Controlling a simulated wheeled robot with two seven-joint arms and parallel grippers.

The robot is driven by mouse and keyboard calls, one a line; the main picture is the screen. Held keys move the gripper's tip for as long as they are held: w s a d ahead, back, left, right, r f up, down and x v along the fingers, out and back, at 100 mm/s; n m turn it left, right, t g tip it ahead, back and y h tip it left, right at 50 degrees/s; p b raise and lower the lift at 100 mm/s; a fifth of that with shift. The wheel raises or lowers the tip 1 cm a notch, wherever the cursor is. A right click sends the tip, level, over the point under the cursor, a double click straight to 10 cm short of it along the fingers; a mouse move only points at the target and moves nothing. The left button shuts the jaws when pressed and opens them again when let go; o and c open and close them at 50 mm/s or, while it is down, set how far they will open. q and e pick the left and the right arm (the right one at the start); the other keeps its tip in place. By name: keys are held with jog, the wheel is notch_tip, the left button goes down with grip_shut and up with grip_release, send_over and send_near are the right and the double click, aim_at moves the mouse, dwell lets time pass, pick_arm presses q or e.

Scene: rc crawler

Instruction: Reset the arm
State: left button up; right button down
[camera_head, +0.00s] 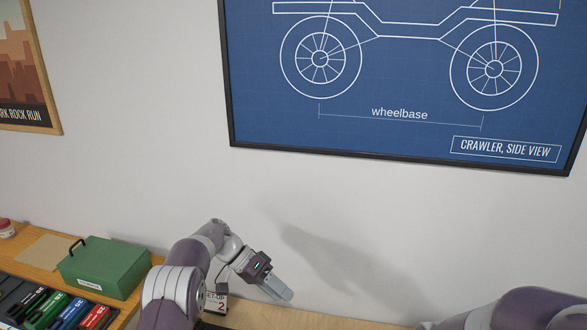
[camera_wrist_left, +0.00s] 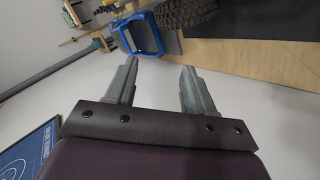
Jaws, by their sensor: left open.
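My left gripper (camera_head: 280,291) is at the lower middle of the head view, in front of the white wall and above the back of the wooden bench. In the left wrist view its two grey fingers (camera_wrist_left: 158,85) are spread apart with nothing between them. My left arm comes in from the lower left and bends over the bench. Part of my right arm (camera_head: 520,312) shows at the bottom right corner of the head view. The right gripper is out of the picture.
A green box (camera_head: 104,267) with a black handle stands on the bench (camera_head: 318,318). Coloured packs (camera_head: 68,315) lie in front of it. A small set-up card (camera_head: 216,302) is beside my left arm.

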pick_arm(q)
jog(key=w+t, duration=1)
jog(key=s+a+f+n+y+b, duration=0.1)
jog(key=s+a+n+y, duration=0.1)
jog(key=s+a+y, duration=0.3)
jog(key=s+a+f+n+y+b, duration=0.1)
jog(key=s+a+n+y, duration=0.15)
jog(key=a, duration=0.45)
jog(key=s+a+r+n+g+y+b, duration=0.1)
jog(key=s+g, duration=0.4)
jog(key=s, duration=2.6)
jog(key=n+y+b, duration=0.1)
jog(key=n, duration=0.1)
jog(key=shift+s+r+n+g, duration=0.15)
jog(key=shift+r+n+g, duration=0.1)
jog(key=shift+n+g, duration=0.15)
